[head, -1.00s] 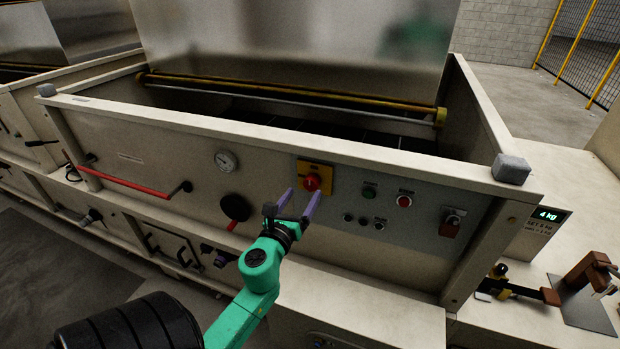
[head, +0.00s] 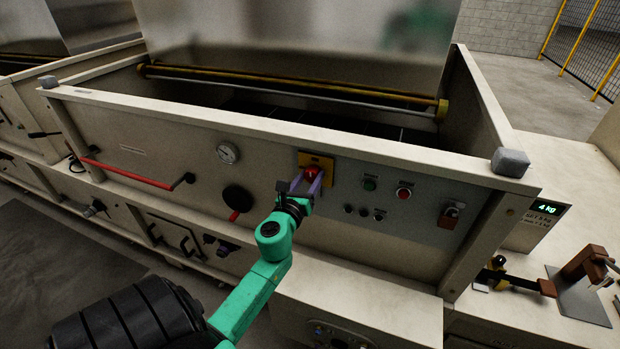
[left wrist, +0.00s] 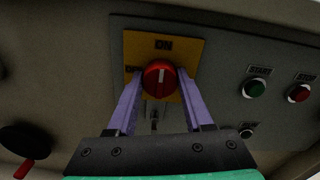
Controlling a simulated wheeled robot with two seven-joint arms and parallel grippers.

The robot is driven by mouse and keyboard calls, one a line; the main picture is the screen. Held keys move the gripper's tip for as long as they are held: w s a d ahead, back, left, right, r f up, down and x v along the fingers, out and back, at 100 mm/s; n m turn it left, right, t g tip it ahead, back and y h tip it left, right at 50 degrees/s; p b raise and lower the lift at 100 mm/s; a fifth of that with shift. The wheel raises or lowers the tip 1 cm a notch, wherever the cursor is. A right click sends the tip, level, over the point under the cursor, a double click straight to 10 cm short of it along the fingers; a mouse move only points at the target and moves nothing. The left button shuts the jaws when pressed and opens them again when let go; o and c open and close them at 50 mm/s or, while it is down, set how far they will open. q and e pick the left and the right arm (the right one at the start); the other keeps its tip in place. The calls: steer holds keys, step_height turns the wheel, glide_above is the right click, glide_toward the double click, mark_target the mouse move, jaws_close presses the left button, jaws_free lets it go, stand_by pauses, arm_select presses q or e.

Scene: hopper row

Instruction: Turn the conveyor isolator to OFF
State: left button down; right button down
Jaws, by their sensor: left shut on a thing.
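The conveyor isolator is a red rotary knob (left wrist: 158,80) on a yellow plate (left wrist: 190,45) marked ON at the top and, partly hidden, another label at the left. The white mark on the knob points up towards ON. In the head view the yellow plate (head: 328,162) sits on the grey panel, with the red knob (head: 312,172) partly behind the fingers. My left gripper (head: 308,183) is shut on the knob, its purple fingers on either side; the fingers also show in the left wrist view (left wrist: 160,92). My right gripper is not in view.
A green START button (left wrist: 254,88) and a red STOP button (left wrist: 298,93) are to the right of the knob. A black disc with a red handle (head: 238,199) and a gauge (head: 227,153) are to the left. A red rail (head: 130,174) juts out further left.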

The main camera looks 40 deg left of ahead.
arm_select(q)
steer(key=shift+n, duration=0.3)
steer(key=n, duration=0.3)
steer(key=shift+n, duration=0.3)
steer(key=n, duration=0.4)
steer(key=shift+f+n+b, duration=0.1)
steer(key=shift+n+b, duration=0.2)
steer(key=n, duration=0.4)
steer(key=shift+n+p, duration=0.3)
steer(key=shift+n, duration=2.2)
steer(key=shift+c, duration=1.5)
jaws_free()
